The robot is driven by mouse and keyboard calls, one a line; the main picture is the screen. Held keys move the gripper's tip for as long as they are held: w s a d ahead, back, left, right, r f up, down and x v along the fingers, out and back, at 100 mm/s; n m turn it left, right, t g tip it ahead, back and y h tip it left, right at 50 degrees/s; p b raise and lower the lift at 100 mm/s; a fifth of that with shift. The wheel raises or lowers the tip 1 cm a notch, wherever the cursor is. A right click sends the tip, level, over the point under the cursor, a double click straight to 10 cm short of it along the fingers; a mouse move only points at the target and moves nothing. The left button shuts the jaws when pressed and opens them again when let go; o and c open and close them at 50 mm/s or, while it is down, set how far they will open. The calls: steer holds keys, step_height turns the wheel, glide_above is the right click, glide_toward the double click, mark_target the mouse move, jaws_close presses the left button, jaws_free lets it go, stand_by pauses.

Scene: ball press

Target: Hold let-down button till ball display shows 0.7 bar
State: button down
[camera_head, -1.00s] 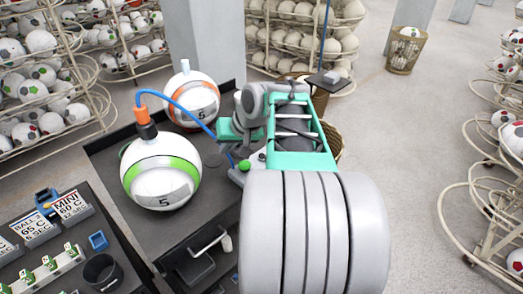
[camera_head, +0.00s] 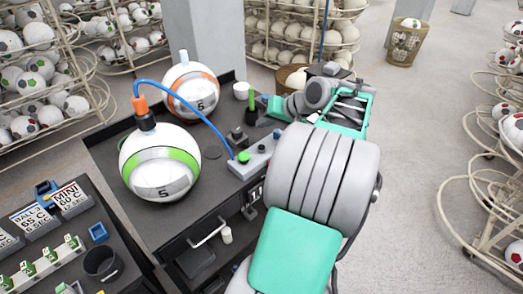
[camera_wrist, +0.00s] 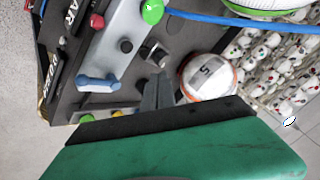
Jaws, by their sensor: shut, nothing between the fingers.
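The control box (camera_head: 246,163) lies on the dark bench in the head view and shows a large green button (camera_head: 244,157). I cannot tell which is the let-down button. The green-banded white ball (camera_head: 160,166) stands left of the box, with a blue hose running to its top. Its grey panel bears a 5; no pressure reading is legible. My gripper (camera_wrist: 159,90) is shut and empty, beside the box and apart from its buttons.
An orange-banded ball (camera_head: 191,90) stands farther back on the bench. A white cup (camera_head: 241,90) and small dark blocks stand near the bench's back right. The blue hose (camera_head: 190,108) arches to the box. A sign-bearing table (camera_head: 40,270) stands at front left. Ball racks surround the area.

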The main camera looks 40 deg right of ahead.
mark_target(264, 148)
step_height(264, 148, down, 6)
steer(key=b, duration=0.4)
steer(key=shift+f, duration=0.1)
stand_by(1.6)
steer(key=shift+f, duration=0.45)
steer(key=shift+f+b, duration=0.5)
steer(key=shift+b, duration=0.05)
stand_by(1.4)
stand_by(2.8)
steer(key=shift+r+p, duration=0.8)
steer(key=shift+r, duration=0.15)
